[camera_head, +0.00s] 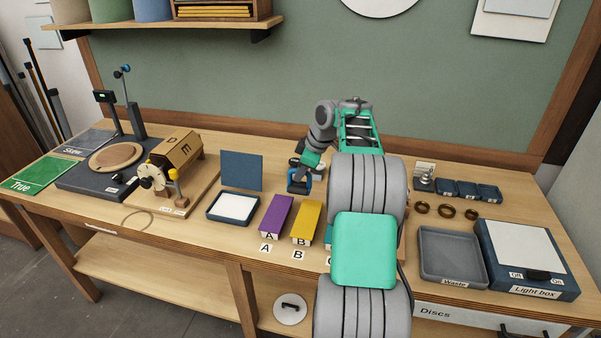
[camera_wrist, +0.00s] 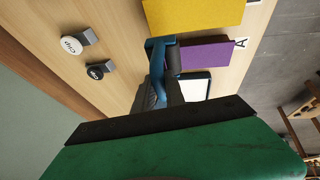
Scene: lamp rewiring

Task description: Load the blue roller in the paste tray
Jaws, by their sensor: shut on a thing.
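The blue roller (camera_head: 298,186) is in my gripper (camera_head: 303,170), just above or at the table behind the purple and yellow blocks; I cannot tell if it touches the wood. In the wrist view its blue frame (camera_wrist: 156,48) and dark roller part show past the dark fingers of my gripper (camera_wrist: 163,92), which are shut on it. The paste tray (camera_head: 210,214), dark blue-rimmed with a flat white surface inside, lies on the table to the left of the roller. In the wrist view the paste tray (camera_wrist: 208,74) is partly hidden behind the gripper.
A purple block (camera_head: 275,214) marked A and a yellow block (camera_head: 307,219) marked B stand right of the tray. An upright blue panel (camera_head: 241,170) stands behind it. A wooden drum (camera_head: 181,152) is farther left. My arm hides the table's middle right. A grey waste tray (camera_head: 452,282) is at right.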

